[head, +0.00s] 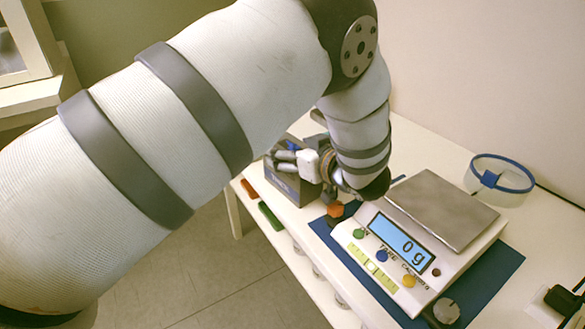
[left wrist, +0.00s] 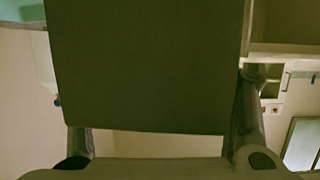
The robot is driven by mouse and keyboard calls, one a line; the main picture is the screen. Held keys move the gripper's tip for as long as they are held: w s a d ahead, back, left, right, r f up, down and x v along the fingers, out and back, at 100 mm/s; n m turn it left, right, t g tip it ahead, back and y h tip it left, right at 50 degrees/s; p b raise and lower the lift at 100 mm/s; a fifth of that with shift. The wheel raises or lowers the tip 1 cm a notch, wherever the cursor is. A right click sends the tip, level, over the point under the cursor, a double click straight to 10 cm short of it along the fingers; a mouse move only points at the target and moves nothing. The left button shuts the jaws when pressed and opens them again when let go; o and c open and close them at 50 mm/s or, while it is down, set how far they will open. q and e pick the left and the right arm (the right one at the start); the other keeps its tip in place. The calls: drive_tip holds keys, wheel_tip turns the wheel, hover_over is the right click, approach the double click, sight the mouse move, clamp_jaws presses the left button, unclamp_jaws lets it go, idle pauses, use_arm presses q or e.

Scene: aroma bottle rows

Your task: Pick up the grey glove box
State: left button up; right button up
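The grey glove box (head: 292,186) stands near the table's left edge in the head view, with something blue showing at its top. My left gripper (head: 284,160) is at the box, its fingers over the upper part. In the left wrist view, the dark face of the box (left wrist: 150,65) fills the middle. One finger lies along its right edge, and the other is partly hidden at lower left. The fingers of my left gripper (left wrist: 160,145) are wide apart; whether both press on the box cannot be told. My right gripper is out of view.
A scale (head: 425,235) reading 0 g stands on a blue mat (head: 494,270) right of the box. A clear round container with a blue rim (head: 500,175) stands behind it.

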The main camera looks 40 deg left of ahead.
use_arm(q)
clamp_jaws()
